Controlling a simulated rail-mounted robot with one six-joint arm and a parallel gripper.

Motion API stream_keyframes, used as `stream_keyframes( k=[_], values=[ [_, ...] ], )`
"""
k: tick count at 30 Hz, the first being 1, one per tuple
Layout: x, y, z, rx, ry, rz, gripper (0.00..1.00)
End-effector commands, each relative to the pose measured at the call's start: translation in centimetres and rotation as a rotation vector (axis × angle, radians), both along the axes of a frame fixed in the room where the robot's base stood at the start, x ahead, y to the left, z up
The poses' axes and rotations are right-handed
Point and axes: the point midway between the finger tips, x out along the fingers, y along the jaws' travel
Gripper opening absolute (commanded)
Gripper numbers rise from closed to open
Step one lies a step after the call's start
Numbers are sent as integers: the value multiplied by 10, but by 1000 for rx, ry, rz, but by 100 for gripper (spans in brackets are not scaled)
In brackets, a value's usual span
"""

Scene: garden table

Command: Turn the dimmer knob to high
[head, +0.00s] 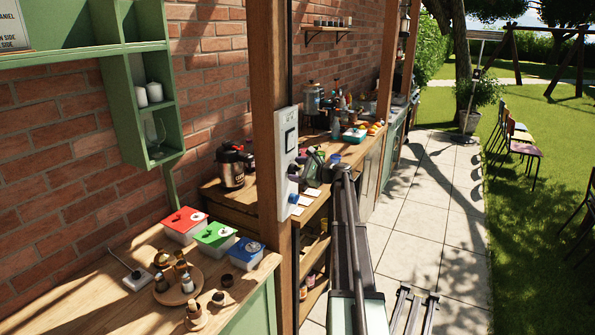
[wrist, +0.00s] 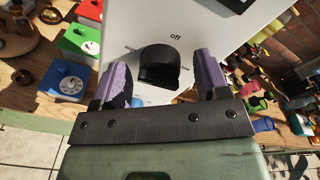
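The black dimmer knob (wrist: 160,67) sticks out of the white panel (wrist: 145,25) in the wrist view. The word "off" is printed above it, and a partly covered label sits to its upper left. I cannot tell which mark the knob points to. My gripper (wrist: 160,72) is open, with one purple finger on each side of the knob and a gap on both sides. In the head view the white panel (head: 286,150) is fixed to a wooden post, and my gripper (head: 303,172) is at its lower part. The knob is hard to make out there.
A blue round piece (head: 293,198) sits low on the panel. Red, green and blue-lidded boxes (head: 214,235) stand on the left counter. A kettle (head: 231,166) and crowded bottles stand behind the post. The paved path (head: 420,220) at right is mostly clear.

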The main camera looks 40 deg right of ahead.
Motion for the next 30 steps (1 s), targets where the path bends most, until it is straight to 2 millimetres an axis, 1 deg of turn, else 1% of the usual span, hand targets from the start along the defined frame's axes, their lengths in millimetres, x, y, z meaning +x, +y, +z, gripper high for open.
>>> stream_keyframes(
  k=[5, 8, 11, 18, 21, 24, 30],
  values=[
    [0, 0, 0, 0, 0, 0, 68],
    [-5, -2, 1, 0, 0, 0, 68],
    [-21, -8, 4, 0, 0, -2, 68],
    [-76, -31, 12, -1, 0, -3, 68],
    [-91, -38, 13, -1, 0, -1, 68],
    [-98, -41, 14, -1, 0, 0, 68],
    [-99, -41, 13, 0, 0, 0, 68]
  ],
)
